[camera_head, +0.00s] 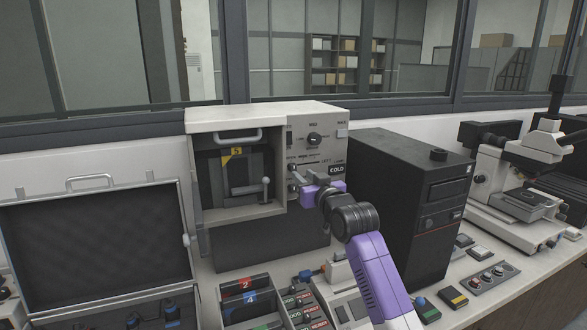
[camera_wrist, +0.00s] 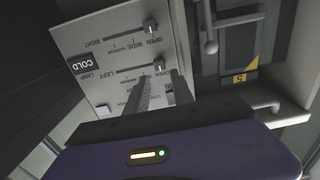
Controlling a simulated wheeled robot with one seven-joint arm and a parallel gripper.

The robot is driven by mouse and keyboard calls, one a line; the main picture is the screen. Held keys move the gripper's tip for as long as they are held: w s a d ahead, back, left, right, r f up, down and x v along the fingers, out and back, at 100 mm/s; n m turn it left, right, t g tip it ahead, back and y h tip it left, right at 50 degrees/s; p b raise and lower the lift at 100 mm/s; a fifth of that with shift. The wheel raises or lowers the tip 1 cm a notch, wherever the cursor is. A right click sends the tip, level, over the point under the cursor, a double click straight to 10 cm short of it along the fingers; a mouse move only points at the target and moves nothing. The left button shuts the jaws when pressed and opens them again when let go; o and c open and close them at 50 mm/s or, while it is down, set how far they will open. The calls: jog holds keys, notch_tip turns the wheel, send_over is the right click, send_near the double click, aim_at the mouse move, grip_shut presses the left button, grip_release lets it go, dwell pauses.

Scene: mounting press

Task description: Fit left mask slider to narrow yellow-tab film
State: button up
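The press (camera_head: 230,118) stands at the centre, with a control panel (camera_wrist: 75,40) beside its open chamber. The left mask slider knob (camera_wrist: 160,68) sits at the OPEN end of its track, the end nearer the chamber. My gripper (camera_wrist: 161,76) is open, its two fingers apart with the tips near this knob, one toward each side; I cannot tell whether they touch it. In the head view my gripper (camera_head: 304,176) is at the panel. A yellow tab marked 5 (camera_head: 233,151) shows on the dark film piece in the chamber; it also shows in the wrist view (camera_wrist: 240,78).
The right slider knob (camera_wrist: 149,25) is close to the left one, also at its OPEN end. A chamber lever (camera_wrist: 210,45) projects nearby. A COLD lamp (camera_head: 336,170) is beside my gripper. A black computer tower (camera_head: 400,200) stands close on the right; numbered film slots (camera_head: 247,284) lie below.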

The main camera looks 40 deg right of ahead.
aim_at(294, 168)
jog(key=shift+p+x, duration=0.6)
jog(key=shift+x, duration=2.7)
grip_shut()
